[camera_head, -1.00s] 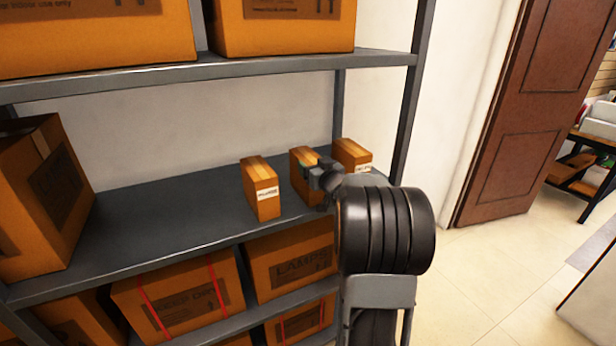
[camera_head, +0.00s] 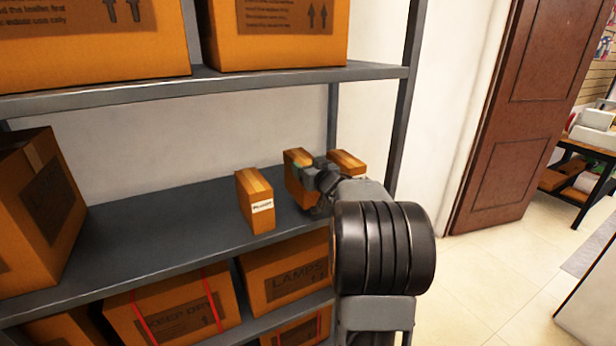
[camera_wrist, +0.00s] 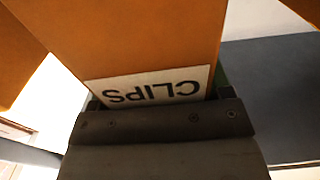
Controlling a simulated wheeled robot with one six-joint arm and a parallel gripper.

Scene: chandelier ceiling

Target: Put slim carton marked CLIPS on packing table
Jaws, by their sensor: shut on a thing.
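The slim carton marked CLIPS (camera_wrist: 140,35) fills the middle of the wrist view, its white label upside down there. In the head view the carton (camera_head: 296,159) is at the shelf, between two other slim cartons and partly hidden by my gripper. My gripper (camera_head: 312,185) is shut on the CLIPS carton. The wrist view shows my gripper (camera_wrist: 160,110) across the carton's labelled end. I cannot tell whether the carton touches the shelf board. The packing table is not clearly identifiable in these frames.
A slim carton (camera_head: 255,200) stands left of the held one, and another (camera_head: 346,163) close to its right. A large box (camera_head: 40,210) sits at the shelf's left. A grey upright (camera_head: 404,110) and the upper shelf (camera_head: 200,88) bound the space. Open floor (camera_head: 490,270) lies right.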

